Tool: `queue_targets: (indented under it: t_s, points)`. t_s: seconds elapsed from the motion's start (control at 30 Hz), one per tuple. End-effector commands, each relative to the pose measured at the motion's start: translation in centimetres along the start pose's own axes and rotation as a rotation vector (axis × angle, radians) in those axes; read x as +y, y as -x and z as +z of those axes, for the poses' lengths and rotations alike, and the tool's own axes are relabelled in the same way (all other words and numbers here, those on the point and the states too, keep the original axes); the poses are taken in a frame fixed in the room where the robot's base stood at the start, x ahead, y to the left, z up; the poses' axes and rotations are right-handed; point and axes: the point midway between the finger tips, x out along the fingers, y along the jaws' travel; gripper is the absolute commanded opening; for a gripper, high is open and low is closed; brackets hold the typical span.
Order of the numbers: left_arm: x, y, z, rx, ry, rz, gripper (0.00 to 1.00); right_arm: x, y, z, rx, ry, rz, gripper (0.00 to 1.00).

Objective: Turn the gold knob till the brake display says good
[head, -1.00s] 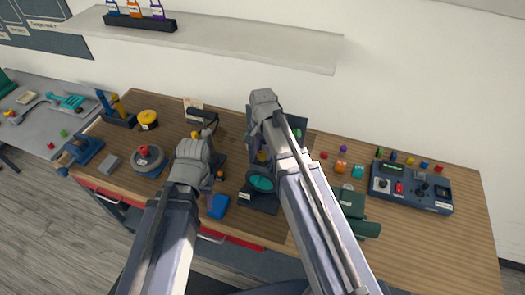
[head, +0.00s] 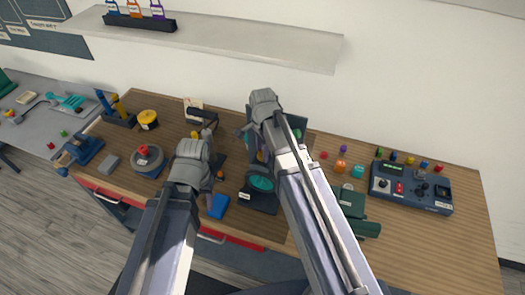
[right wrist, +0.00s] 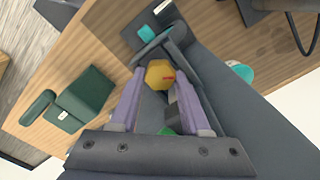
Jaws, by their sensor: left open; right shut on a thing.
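The gold knob (right wrist: 160,75) shows in the right wrist view, with a small red mark on its face. My right gripper (right wrist: 160,84) is shut on it, one purple finger on each side. In the head view the right arm covers the knob, and only a bit of the right gripper's purple finger (head: 262,157) shows beside the dark upright stand (head: 297,124). A teal disc (head: 260,183) sits low at the front of the stand. I cannot make out a brake display or its reading. My left gripper (head: 207,150) is open, over the bench left of the stand.
A blue block (head: 218,206) lies near the bench's front edge. A control box (head: 410,187) with switches stands at the right, and a green device (head: 352,203) is right of my right arm. Several small coloured parts lie behind it. A shelf (head: 220,42) hangs above.

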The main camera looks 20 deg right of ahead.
Motion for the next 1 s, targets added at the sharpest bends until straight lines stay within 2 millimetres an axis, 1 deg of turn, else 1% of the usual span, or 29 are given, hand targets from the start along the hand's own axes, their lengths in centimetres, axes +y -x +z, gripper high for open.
queue_targets:
  t_s: [0.2,0.57,0.6,0.83,1.0]
  points:
    - [0.0,-0.01,0.0,0.0,0.0,0.0,0.5,0.02,-0.01,0.0,0.0,-0.03,0.0,0.0]
    - [0.0,-0.01,0.0,0.0,0.0,0.0,0.5,0.02,-0.01,0.01,0.0,-0.032,0.0,0.0]
    - [0.0,-0.01,0.0,0.0,0.0,0.0,0.5,0.02,-0.01,0.01,0.0,-0.031,0.0,0.51]
    - [0.0,-0.01,0.0,0.0,0.0,0.0,0.5,0.02,-0.01,0.01,0.0,-0.031,0.0,0.77]
    - [0.0,0.0,0.0,0.0,0.0,0.0,0.5,0.01,0.0,0.0,0.0,-0.031,0.0,0.77]
